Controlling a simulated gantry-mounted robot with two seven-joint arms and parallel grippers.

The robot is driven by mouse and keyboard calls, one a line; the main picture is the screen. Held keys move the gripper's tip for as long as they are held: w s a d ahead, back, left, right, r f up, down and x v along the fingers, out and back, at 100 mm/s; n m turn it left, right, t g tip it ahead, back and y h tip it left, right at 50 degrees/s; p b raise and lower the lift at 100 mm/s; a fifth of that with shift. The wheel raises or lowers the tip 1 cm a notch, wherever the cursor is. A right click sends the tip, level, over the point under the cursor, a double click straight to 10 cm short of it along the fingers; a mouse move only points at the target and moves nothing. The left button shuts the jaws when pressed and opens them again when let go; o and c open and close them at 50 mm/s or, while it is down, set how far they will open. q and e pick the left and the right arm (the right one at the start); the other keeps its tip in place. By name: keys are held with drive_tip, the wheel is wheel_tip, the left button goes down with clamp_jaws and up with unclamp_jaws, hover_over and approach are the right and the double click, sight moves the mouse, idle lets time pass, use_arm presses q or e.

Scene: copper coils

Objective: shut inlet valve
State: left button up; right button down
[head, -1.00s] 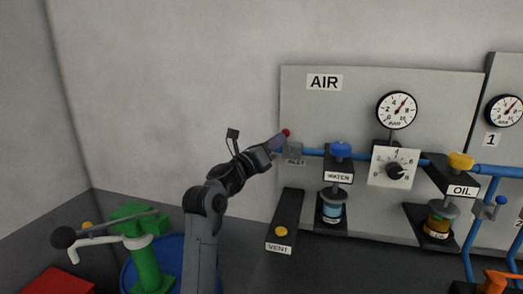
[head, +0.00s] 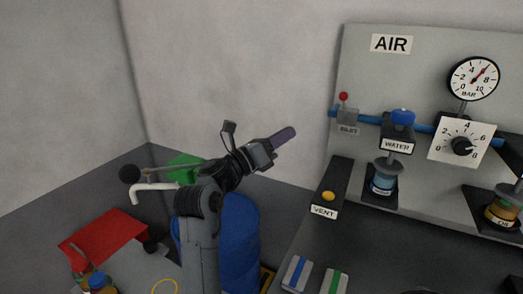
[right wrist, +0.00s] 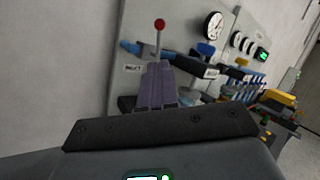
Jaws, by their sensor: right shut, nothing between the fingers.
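The inlet valve (head: 347,117) is a small grey block on the blue pipe at the left edge of the AIR panel. Its lever stands roughly upright with a red ball (head: 343,96) on top. My right gripper (head: 291,132) is shut and empty, its purple fingers together and pointing up and right, left of the valve and apart from it. In the right wrist view the shut fingers (right wrist: 156,85) point toward the lever, whose red ball (right wrist: 159,24) shows above them. The fingers hide part of the valve there. My left gripper is not in view.
The VENT box (head: 326,195) with a yellow button sits below. A blue barrel (head: 238,235) and a red box (head: 105,238) stand lower left.

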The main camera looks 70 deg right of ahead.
drive_tip(key=v, duration=0.6)
drive_tip(key=shift+w+a+f, duration=0.2)
drive_tip(key=shift+a, duration=0.15)
drive_tip(key=shift+s, duration=0.1)
